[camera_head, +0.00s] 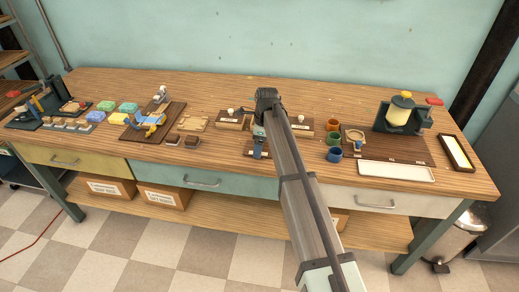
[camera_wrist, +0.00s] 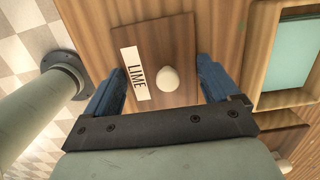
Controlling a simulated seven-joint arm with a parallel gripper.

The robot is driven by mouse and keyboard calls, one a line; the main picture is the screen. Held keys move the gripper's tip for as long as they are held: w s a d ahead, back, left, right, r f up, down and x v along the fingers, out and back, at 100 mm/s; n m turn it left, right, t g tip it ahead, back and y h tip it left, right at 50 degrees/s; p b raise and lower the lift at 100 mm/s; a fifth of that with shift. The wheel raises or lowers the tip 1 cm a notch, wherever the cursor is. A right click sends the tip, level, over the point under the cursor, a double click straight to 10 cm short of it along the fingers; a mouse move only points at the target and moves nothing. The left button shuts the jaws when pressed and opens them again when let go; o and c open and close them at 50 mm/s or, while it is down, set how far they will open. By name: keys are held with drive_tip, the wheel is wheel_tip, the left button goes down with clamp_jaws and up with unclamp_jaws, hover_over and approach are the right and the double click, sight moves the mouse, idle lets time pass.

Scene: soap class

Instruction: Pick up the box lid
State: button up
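The box lid (camera_wrist: 178,45) is a dark brown wooden square with a white round knob and a white "LIME" label. In the wrist view it lies flat on the wooden table between my gripper's fingers. My gripper (camera_wrist: 162,65) is open and empty, with one blue finger on each side of the lid. Whether the fingers touch its edges or how far above it they are is unclear.
An open wooden box (camera_wrist: 262,65) with a teal inside lies behind the lid. Boxes with white knobs stand left (camera_head: 231,124) and right (camera_head: 301,132) of my arm. Coloured cups (camera_head: 333,139) stand farther right. The table's front edge is close to the lid.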

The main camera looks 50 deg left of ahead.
drive_tip(key=c, duration=0.3)
wheel_tip(320, 180, up, 9)
drive_tip(key=shift+f, duration=0.2)
drive_tip(key=shift+r, duration=0.35)
drive_tip(key=shift+w+d+r, duration=0.1)
drive_tip(key=shift+w+r, duration=0.05)
drive_tip(key=shift+w, duration=0.15)
drive_tip(key=w+a, duration=0.9)
drive_tip(key=a, duration=0.1)
drive_tip(key=shift+w+f, duration=0.15)
drive_tip(key=shift+f, duration=2.35)
